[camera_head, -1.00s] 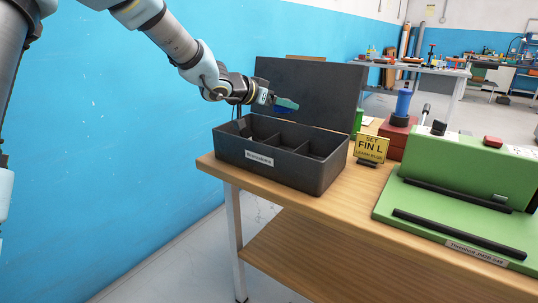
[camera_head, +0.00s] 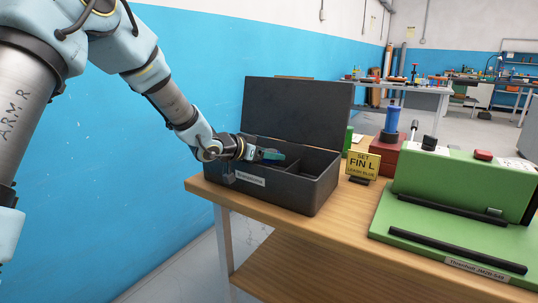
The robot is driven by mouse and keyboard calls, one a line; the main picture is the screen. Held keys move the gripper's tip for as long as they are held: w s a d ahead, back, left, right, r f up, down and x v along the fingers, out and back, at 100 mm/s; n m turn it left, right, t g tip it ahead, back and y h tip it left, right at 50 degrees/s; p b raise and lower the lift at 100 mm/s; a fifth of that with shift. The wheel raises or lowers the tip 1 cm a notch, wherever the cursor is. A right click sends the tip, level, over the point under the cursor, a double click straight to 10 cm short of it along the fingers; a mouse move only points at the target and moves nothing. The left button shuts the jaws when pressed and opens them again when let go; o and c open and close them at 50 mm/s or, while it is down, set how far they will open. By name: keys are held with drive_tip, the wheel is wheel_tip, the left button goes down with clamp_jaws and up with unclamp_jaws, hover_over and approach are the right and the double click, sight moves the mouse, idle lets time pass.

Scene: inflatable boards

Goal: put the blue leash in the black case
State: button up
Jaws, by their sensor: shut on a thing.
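The black case (camera_head: 300,194) stands open at the left end of the wooden table, with its lid (camera_head: 298,110) raised at the back. Dividers split its inside into compartments. My gripper (camera_head: 264,152) reaches in from the left and is low over the left part of the case, around its rim height. It is shut on the blue leash (camera_head: 270,156), of which only a small blue patch shows at the fingertips. My arm and the case's front wall hide the rest of the leash and the floor below it.
A green machine (camera_head: 455,185) fills the table's right side.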

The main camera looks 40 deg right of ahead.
drive_tip(key=shift+f+b, duration=0.35)
drive_tip(key=shift+f, duration=0.25)
drive_tip(key=o, duration=1.4)
drive_tip(key=shift+s+a+f, duration=0.1)
drive_tip(key=shift+a+f, duration=0.05)
drive_tip(key=shift+f, duration=0.1)
drive_tip(key=shift+r+p, duration=0.3)
drive_tip(key=shift+r, duration=0.1)
drive_tip(key=v, duration=0.8)
drive_tip(key=r+v, duration=0.1)
drive_tip(key=v, duration=0.3)
